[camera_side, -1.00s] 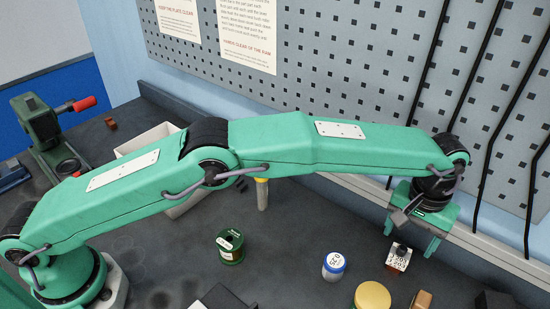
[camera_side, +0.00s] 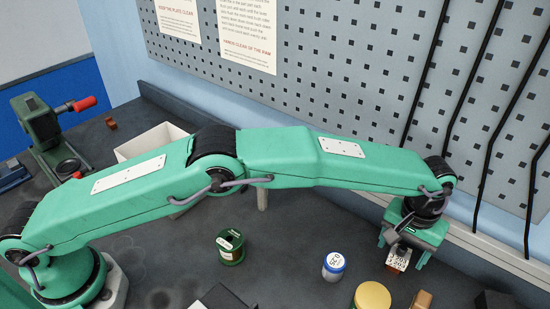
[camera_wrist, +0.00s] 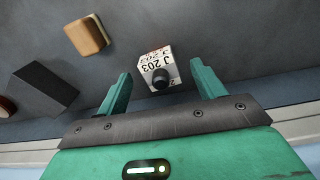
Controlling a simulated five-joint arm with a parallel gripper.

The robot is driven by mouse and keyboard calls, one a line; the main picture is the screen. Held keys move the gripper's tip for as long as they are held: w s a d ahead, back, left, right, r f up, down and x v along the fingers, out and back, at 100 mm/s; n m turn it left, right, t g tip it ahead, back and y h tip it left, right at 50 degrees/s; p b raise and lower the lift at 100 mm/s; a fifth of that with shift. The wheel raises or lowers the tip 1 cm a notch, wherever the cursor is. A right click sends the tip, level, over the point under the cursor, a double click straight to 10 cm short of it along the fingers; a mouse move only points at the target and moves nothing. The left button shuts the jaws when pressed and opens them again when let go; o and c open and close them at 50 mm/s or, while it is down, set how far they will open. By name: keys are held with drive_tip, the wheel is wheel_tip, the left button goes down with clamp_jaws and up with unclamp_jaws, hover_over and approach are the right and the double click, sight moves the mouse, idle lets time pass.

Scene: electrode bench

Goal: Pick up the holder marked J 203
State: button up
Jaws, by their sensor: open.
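The holder marked J 203 (camera_wrist: 155,62) is a small block with a white label face and a dark round knob on top. In the wrist view it lies just beyond and between the tips of my gripper (camera_wrist: 160,82), which is open with one green finger on each side. In the side view the holder (camera_side: 398,259) stands on the bench under my gripper (camera_side: 403,254), its upper part hidden by the gripper. I cannot tell whether the fingers reach down around it.
A tan block (camera_wrist: 87,36) and a dark block (camera_wrist: 43,88) lie to the left in the wrist view. In the side view a blue-capped jar (camera_side: 333,265), a yellow-lidded jar (camera_side: 372,297) and a green spool (camera_side: 230,246) stand nearby. The pegboard wall (camera_side: 350,70) rises behind.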

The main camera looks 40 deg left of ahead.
sight(400, 254)
drive_tip(key=shift+f, duration=1.55)
drive_tip(key=shift+c, duration=0.2)
drive_tip(key=shift+r, duration=0.1)
drive_tip(key=c, duration=1.4)
